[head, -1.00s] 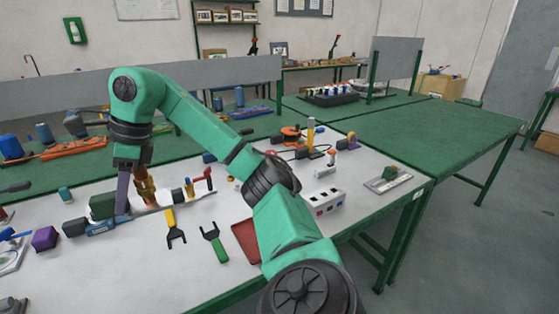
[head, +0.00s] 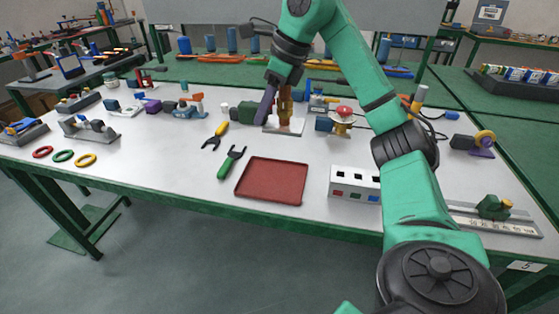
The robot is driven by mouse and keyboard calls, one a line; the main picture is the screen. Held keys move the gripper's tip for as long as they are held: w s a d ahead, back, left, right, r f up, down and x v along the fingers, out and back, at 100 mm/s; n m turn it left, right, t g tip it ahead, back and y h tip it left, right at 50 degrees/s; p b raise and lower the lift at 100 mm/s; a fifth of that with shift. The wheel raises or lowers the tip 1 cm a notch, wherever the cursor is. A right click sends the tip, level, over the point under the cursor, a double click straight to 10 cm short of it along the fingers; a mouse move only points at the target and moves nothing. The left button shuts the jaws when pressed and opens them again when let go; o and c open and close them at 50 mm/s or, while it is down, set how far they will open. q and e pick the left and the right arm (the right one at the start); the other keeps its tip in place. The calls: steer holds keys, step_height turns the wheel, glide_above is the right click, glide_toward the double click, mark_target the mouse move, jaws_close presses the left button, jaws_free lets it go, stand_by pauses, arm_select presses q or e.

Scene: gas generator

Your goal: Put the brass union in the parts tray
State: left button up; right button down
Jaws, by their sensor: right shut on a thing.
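The brass union (head: 285,106) is an upright brass-coloured piece near the middle of the bench. My right gripper (head: 276,104) reaches down from above and is shut on it. One purple finger shows along its left side; the other finger is not clear. The union's lower end is over a small pale plate (head: 270,127); I cannot tell if it touches. The parts tray, a flat dark-red tray (head: 270,181), lies empty near the bench's front edge, in front of the gripper. My left gripper is out of view.
Yellow-black (head: 216,135) and green-black (head: 231,162) fork-shaped tools lie left of the tray. A white socket box (head: 354,184) stands right of it. A red-topped fitting (head: 343,118) is right of the gripper. Bench space between plate and tray is clear.

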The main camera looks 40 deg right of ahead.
arm_select(q)
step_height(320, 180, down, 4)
steer(key=b, duration=0.3)
arm_select(e)
step_height(320, 180, down, 16)
steer(key=b, duration=0.2)
steer(key=shift+f+b, duration=0.2)
steer(key=shift+b, duration=0.2)
steer(key=shift+d, duration=0.1)
steer(key=shift+f, duration=0.1)
steer(key=c, duration=0.6)
jaws_free()
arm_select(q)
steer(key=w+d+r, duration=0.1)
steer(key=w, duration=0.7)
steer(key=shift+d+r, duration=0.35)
arm_select(e)
steer(key=shift+o, duration=0.2)
